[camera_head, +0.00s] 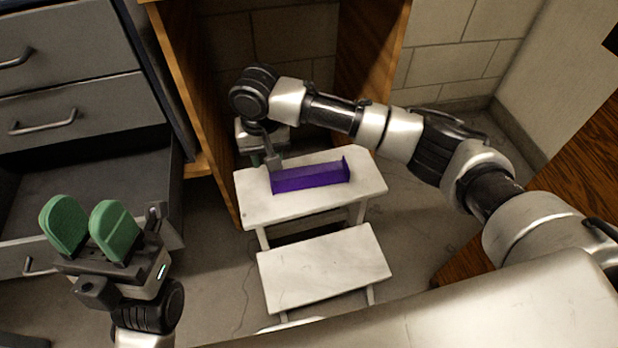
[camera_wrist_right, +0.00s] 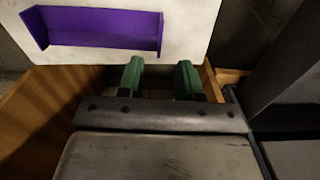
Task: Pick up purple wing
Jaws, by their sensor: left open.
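The purple wing (camera_head: 311,178) lies on the upper white step of a small step stool (camera_head: 262,207). It is a long piece with upright end plates, and it also shows in the right wrist view (camera_wrist_right: 105,29). My right gripper (camera_wrist_right: 161,78) has its green fingers apart with nothing between them, near the wing's end but clear of it. In the head view the right gripper is at the wing's left end, its fingers mostly hidden by its own body. My left gripper (camera_head: 87,215) is open and empty at the lower left, well away from the wing.
Grey drawers (camera_head: 80,90) stand at the left, one of them pulled open (camera_head: 125,165). A wooden cabinet (camera_head: 185,80) frames the space behind the stool. The lower step (camera_head: 322,268) is bare. A tiled wall (camera_head: 450,50) is at the back.

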